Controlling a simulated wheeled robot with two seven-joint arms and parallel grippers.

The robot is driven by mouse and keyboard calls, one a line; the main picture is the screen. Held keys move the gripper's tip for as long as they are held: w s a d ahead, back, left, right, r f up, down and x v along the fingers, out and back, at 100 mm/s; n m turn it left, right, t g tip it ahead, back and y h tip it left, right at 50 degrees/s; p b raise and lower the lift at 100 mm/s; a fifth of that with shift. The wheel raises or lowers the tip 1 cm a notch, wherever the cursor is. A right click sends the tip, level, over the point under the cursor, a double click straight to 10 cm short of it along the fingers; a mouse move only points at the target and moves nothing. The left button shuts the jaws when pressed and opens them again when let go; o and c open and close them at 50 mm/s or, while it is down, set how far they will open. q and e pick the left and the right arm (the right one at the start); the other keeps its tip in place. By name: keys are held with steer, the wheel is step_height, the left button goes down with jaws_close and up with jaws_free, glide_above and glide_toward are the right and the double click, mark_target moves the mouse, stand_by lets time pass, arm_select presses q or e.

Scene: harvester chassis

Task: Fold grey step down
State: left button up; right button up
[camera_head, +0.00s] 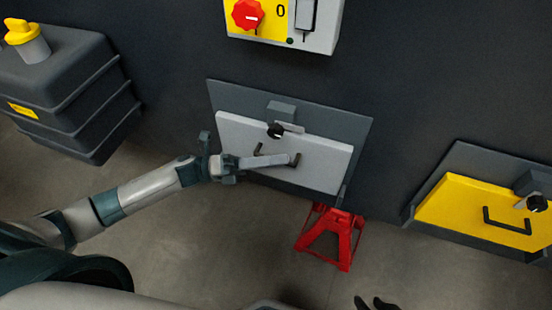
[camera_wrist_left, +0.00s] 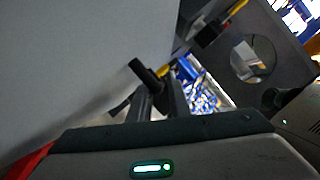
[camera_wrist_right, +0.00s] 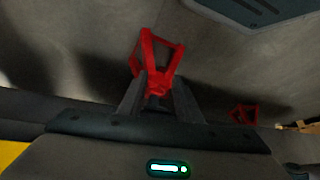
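The light grey step (camera_head: 235,140) stands folded up against a dark grey plate (camera_head: 350,128) in the head view, with a black handle (camera_head: 258,149) on its face. A black knob with a light grey latch bar (camera_head: 290,127) sits at its top edge. My left gripper (camera_head: 296,160) is at the handle and covers part of it. In the left wrist view the fingers (camera_wrist_left: 163,100) have the dark handle (camera_wrist_left: 148,75) at or between their tips; whether they are shut on it is unclear. My right gripper (camera_wrist_right: 157,92) is open and empty; its dark fingertips (camera_head: 375,303) show at the bottom edge of the head view.
A red jack stand (camera_head: 330,235) is on the floor below the step. A yellow step (camera_head: 480,210) with its own handle is at the right. A dark tank (camera_head: 70,85) with a yellow cap is at the left. A switch box (camera_head: 318,38) is above.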

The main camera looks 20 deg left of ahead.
arm_select(q)
jaws_close()
steer(key=shift+s+f, duration=0.15)
